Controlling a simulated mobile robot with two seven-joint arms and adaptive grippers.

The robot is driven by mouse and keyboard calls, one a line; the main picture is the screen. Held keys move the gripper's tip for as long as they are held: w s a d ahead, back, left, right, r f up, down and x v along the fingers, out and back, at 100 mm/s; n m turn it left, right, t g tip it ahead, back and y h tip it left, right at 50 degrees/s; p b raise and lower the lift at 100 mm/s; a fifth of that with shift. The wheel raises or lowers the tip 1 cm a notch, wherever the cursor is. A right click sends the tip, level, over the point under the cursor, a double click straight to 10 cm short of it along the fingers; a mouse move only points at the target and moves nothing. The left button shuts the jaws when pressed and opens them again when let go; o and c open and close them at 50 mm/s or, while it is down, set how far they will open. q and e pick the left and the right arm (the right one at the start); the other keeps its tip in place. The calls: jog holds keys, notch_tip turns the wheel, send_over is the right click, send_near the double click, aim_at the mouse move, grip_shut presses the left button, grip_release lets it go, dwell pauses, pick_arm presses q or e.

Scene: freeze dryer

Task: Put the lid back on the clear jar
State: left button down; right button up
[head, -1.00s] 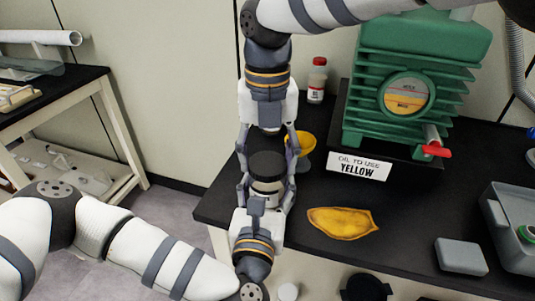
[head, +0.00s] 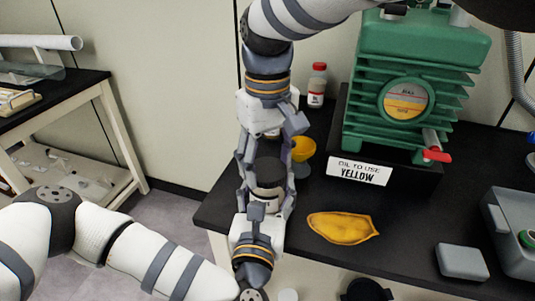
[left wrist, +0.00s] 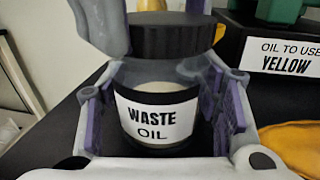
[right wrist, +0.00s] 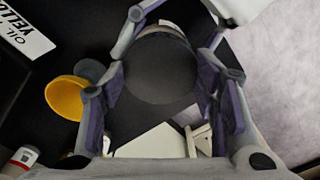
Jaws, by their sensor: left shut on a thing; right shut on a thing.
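The clear jar (left wrist: 160,118), labelled "WASTE OIL", stands upright between the fingers of my left gripper (left wrist: 165,110). In the head view my left gripper (head: 264,208) comes from below and is shut on the jar. The black lid (left wrist: 176,36) sits level at the jar's top; whether it is fully seated I cannot tell. It also shows in the head view (head: 268,171) and as a dark disc in the right wrist view (right wrist: 160,68). My right gripper (head: 268,160) comes from above and is shut on the lid. Its fingers partly hide the lid's sides.
A yellow bowl-like cup (head: 302,149) stands close beside the right gripper. A red-capped bottle (head: 317,85), a green pump (head: 405,80) and an "OIL TO USE YELLOW" sign (head: 359,171) are behind.

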jog(key=m, duration=0.8)
jog(key=shift+f, duration=0.1)
jog(key=m, duration=0.7)
jog(key=shift+m, duration=0.3)
jog(key=m, duration=1.2)
jog(key=o, duration=1.3)
